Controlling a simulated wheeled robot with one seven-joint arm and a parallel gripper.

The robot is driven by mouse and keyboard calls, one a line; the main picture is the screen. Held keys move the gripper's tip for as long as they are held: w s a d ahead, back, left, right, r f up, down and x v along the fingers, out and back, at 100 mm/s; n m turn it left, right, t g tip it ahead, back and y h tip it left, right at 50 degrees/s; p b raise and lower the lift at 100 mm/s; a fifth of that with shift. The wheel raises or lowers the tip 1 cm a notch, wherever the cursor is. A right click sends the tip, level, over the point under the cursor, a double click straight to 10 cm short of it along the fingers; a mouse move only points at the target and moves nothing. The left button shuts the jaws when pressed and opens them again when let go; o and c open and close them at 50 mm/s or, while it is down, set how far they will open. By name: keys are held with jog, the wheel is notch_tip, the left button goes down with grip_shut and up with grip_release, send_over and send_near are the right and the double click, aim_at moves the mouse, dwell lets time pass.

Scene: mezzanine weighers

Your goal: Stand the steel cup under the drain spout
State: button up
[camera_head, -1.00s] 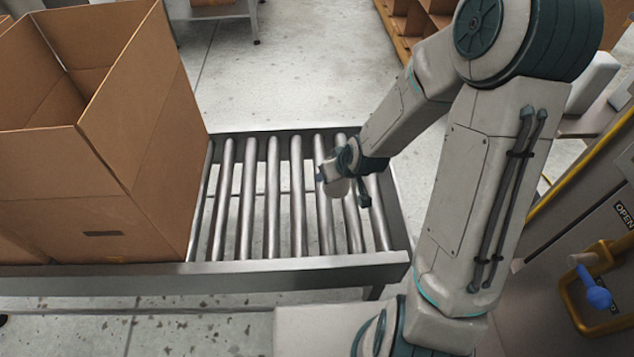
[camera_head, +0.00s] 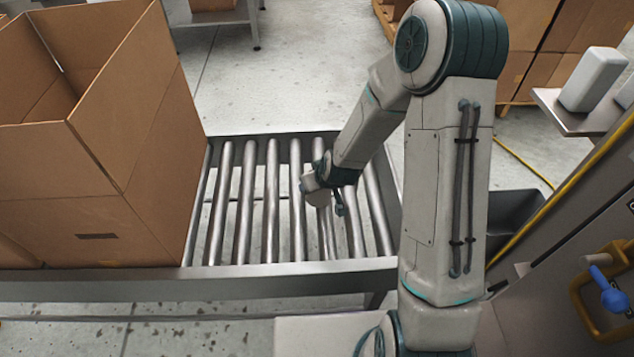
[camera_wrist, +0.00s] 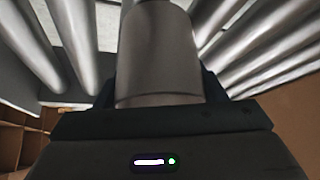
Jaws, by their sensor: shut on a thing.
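The steel cup is a plain grey cylinder (camera_wrist: 157,55) in the wrist view, held between the jaws. In the head view it is a small pale shape (camera_head: 318,198) at my gripper (camera_head: 328,196). My gripper is shut on the cup, above the right part of the roller conveyor. A blue-handled fitting (camera_head: 609,290) with a yellow-brown bracket is on the grey machine at the lower right, well apart from the cup.
The roller conveyor (camera_head: 245,200) lies below my gripper. A large open cardboard box (camera_head: 90,225) stands on its left part. A dark bin (camera_head: 515,212) is beside the machine (camera_head: 560,255). A shelf (camera_head: 570,115) with a pale block (camera_head: 592,80) is at the upper right.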

jog(key=o, duration=0.6)
jog(key=shift+f, duration=0.15)
jog(key=o, duration=0.4)
